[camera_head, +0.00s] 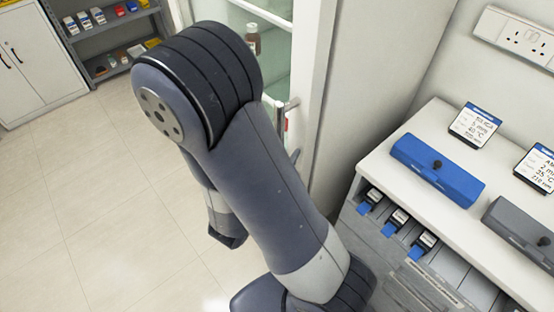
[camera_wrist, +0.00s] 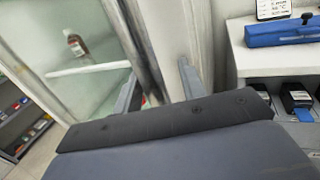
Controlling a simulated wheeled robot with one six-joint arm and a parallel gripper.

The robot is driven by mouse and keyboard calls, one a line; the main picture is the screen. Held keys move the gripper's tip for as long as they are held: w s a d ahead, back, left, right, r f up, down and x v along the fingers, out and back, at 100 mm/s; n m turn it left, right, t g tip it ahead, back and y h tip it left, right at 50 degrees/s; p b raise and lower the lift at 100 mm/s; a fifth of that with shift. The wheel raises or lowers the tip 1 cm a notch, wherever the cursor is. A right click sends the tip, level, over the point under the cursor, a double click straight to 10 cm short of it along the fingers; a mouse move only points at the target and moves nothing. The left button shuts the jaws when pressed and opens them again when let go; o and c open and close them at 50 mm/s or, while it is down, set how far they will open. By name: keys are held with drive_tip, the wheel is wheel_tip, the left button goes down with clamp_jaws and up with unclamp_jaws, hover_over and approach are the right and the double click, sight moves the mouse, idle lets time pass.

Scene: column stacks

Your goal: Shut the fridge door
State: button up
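The fridge (camera_head: 270,75) stands at the top middle in the head view, with a pale green interior and a white upright frame (camera_head: 313,75). It also shows in the wrist view (camera_wrist: 95,25), with its pale frame (camera_wrist: 130,42) slanting down toward my fingers. I cannot tell for sure how far the door is open. My gripper (camera_head: 291,130) is near the frame's lower part, partly hidden behind my arm. In the wrist view my gripper (camera_wrist: 157,88) has its two fingers apart, with a pale upright edge and a small red mark between them. Contact cannot be told.
A brown bottle (camera_head: 252,38) stands inside the fridge. A white counter (camera_head: 390,150) with a blue case (camera_head: 437,170) and labelled cards is at right. A grey shelf rack (camera_head: 100,45) and white cabinet (camera_head: 40,65) stand back left. The tiled floor (camera_head: 100,200) at left is clear.

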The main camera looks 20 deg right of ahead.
drive_tip(key=b+v, duration=0.1)
drive_tip(key=v, duration=0.9)
drive_tip(key=shift+s+a, duration=0.15)
drive_tip(key=shift+a, duration=0.1)
drive_tip(key=shift+d, duration=0.1)
idle(0.4)
drive_tip(key=p+x, duration=0.1)
drive_tip(key=x, duration=0.9)
drive_tip(key=shift+w+d, duration=0.15)
drive_tip(key=shift+w, duration=0.05)
drive_tip(key=shift+s, duration=0.1)
idle(0.5)
